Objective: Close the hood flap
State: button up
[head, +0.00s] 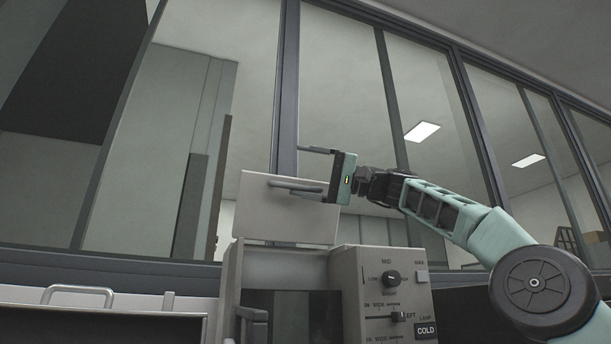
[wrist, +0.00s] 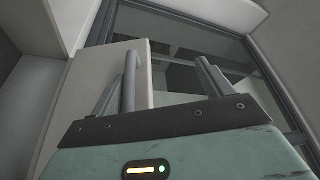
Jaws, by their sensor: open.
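The hood flap (head: 262,222) is a pale beige panel standing raised above the grey press (head: 290,267) in the head view. It also shows in the wrist view as a pale panel (wrist: 82,88) on the left. My gripper (head: 284,166) is open and empty at the flap's upper right. In the head view one finger is above the flap's top edge and the other crosses in front of its face. In the wrist view the left finger overlaps the panel and the right finger is beyond its edge. I cannot tell whether a finger touches it.
The press's control panel (head: 372,291) with knobs and a COLD label is below and right of the flap. A drawer or case with a handle (head: 78,291) is at the lower left. Framed glass panes (head: 335,85) rise behind. Space above the flap looks free.

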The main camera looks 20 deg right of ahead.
jog(key=shift+o, duration=1.1)
jog(key=shift+s+a+r, duration=0.15)
jog(key=shift+s+r, duration=0.45)
jog(key=shift+r, duration=0.2)
jog(key=shift+w+f, duration=0.2)
jog(key=shift+c, duration=1)
jog(key=shift+o, duration=0.5)
jog(key=shift+b+v, duration=0.5)
jog(key=shift+v, duration=1.15)
jog(key=shift+s+d+r, duration=0.25)
jog(key=shift+s+d, duration=0.15)
jog(key=shift+d, duration=0.15)
jog(key=c, duration=0.7)
jog(key=shift+r+b+v, duration=0.2)
jog(key=shift+v, duration=2.45)
jog(key=shift+r+b+v, duration=0.15)
jog(key=shift+v, duration=2.45)
jog(key=shift+r+b+v, duration=0.2)
jog(key=shift+v, duration=2.45)
jog(key=shift+d, duration=0.1)
